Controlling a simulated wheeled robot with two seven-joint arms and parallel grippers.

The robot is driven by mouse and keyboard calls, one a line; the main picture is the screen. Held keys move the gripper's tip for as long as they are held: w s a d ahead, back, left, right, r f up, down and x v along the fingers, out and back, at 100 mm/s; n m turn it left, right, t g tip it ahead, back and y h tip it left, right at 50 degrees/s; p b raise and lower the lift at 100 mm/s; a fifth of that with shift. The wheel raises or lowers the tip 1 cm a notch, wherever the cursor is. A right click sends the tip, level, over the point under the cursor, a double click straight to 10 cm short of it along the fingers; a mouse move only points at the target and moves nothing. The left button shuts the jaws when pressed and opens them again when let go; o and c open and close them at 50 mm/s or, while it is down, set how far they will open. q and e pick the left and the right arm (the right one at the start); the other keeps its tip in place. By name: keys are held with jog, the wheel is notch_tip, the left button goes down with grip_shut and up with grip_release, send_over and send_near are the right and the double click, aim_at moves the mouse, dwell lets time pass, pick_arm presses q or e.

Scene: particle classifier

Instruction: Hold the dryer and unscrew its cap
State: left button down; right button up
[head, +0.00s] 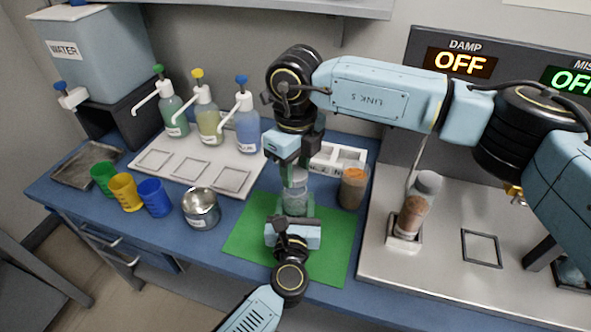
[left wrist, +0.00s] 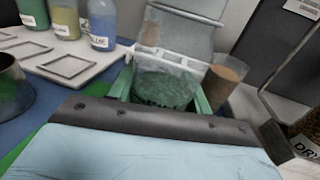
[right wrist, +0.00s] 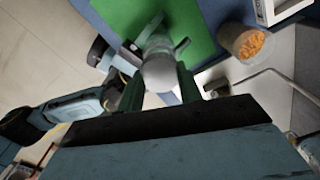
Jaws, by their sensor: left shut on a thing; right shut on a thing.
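The dryer (head: 296,204) is a clear upright container over the green mat (head: 243,232). In the left wrist view the dryer (left wrist: 165,86) sits between the green fingers of my left gripper (left wrist: 163,98). My left gripper (head: 293,212) is shut on its body from the front. My right gripper (head: 296,172) comes down from above, shut on the pale round cap (right wrist: 160,72) at the dryer's top, which the right wrist view shows between its fingers. The fingers partly hide the cap and body. I cannot tell whether the cap is loose.
A cup of orange granules (head: 353,188) stands close right of the dryer, by a white rack (head: 338,156). A metal pot (head: 201,208) and coloured cups (head: 154,198) are left. Pump bottles (head: 246,132) stand behind. A tube of brown granules (head: 412,213) stands on the right machine.

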aim_at(295, 173)
jog(key=shift+r, duration=0.2)
jog(key=shift+r, duration=1.9)
pick_arm(q)
jog(key=c, duration=0.6)
grip_release()
jog(key=shift+o, duration=0.2)
